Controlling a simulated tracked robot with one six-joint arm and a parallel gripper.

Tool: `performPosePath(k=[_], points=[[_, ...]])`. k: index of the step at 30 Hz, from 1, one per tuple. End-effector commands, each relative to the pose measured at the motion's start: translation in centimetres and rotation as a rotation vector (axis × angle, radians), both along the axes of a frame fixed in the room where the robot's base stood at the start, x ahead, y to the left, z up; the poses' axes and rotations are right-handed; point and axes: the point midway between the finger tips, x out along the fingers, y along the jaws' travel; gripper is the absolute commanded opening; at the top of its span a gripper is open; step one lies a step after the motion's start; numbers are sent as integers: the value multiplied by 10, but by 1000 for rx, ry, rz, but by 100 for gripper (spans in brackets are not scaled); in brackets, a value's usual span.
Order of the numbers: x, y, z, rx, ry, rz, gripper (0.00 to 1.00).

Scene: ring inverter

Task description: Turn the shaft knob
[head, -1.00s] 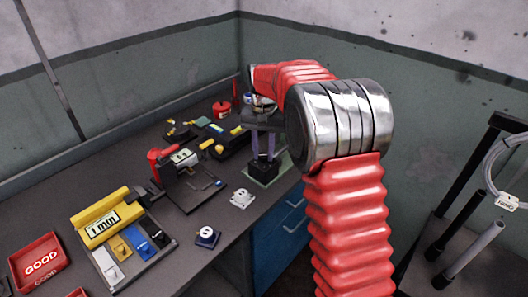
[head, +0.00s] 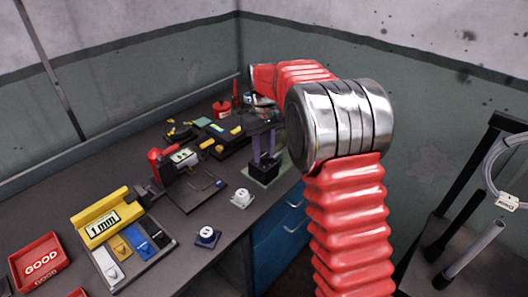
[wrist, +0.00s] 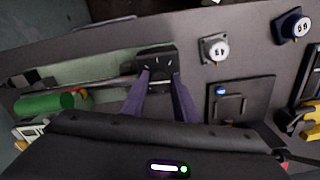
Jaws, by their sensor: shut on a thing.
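My gripper (head: 264,160) points down at the back right of the bench, with its two purple fingers on a black block that I take for the shaft knob (head: 264,171). The block stands on a pale green plate (head: 279,178). In the wrist view, the fingers (wrist: 160,74) come up from below and are shut on the black knob (wrist: 157,58), which has pale marks on its top. The lower part of the knob is hidden between the fingers.
A white numbered dial block (head: 242,198) and a blue one (head: 207,237) stand near the bench's front edge. A dark fixture with a red handle (head: 160,155), a yellow gauge with coloured pieces (head: 101,217) and a red GOOD tray (head: 40,262) are further left.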

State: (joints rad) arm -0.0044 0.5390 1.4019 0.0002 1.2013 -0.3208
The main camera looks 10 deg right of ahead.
Motion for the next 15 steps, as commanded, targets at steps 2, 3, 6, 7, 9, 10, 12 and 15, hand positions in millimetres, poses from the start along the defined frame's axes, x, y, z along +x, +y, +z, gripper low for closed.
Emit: performPosePath(k=[2,3,6,7,9,10,12,15], points=[[1,0,1,1,-3,72,5],[1,0,1,1,-3,111,5],[1,0,1,0,-3,206,5],[1,0,1,0,-3,234,5],[1,0,1,0,-3,300,5],[1,0,1,0,-3,329,5],[1,0,1,0,-3,395,5],[1,-1,1,0,-4,488,5]])
